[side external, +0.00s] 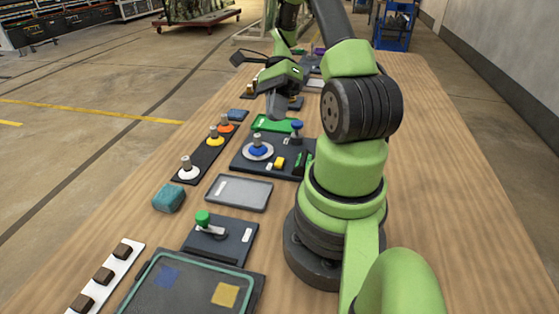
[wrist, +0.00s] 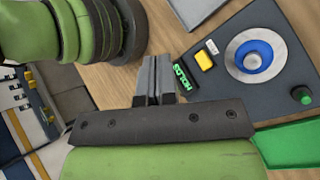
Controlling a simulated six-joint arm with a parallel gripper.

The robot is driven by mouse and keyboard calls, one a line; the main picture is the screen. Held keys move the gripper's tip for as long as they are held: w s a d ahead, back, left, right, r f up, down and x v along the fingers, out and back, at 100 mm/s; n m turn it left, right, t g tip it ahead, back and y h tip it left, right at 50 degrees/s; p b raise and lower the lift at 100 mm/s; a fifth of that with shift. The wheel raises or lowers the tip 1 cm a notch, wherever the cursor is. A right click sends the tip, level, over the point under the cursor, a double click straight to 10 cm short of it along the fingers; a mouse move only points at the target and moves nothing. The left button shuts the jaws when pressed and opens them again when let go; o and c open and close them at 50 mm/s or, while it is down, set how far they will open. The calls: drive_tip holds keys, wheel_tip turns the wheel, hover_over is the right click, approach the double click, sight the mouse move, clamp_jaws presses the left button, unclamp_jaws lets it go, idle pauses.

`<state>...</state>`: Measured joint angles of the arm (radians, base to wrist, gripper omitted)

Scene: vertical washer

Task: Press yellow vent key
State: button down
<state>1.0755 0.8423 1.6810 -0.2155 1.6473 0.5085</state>
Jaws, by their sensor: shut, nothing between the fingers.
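A small yellow key (side external: 279,162) sits on a dark panel with a blue round dial (side external: 258,150), left of my arm's base in the side view. In the wrist view the yellow key (wrist: 204,60) lies to the right of my fingertips, beside a dark block with green lettering (wrist: 188,80) and the blue dial (wrist: 254,57). My gripper (side external: 275,113) is shut and empty. In the side view it hangs over the area beyond the dark panel, near a green piece. In the wrist view its fingers (wrist: 152,65) are together and apart from the yellow key.
A dark strip with white, yellow and orange knobs (side external: 213,135) lies left of the panel. Nearer are a grey tray (side external: 239,190), a teal block (side external: 168,198) and a green-knobbed lever (side external: 203,218).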

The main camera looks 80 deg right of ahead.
sight(278, 160)
drive_tip(key=shift+s+f, duration=0.1)
drive_tip(key=shift+f, duration=0.05)
drive_tip(key=shift+f, duration=4.4)
drive_tip(key=shift+f, duration=0.1)
drive_tip(key=shift+f, duration=0.3)
drive_tip(key=shift+f, duration=0.65)
drive_tip(key=shift+r, duration=1.05)
drive_tip(key=shift+r, duration=0.1)
drive_tip(key=shift+r, duration=2.4)
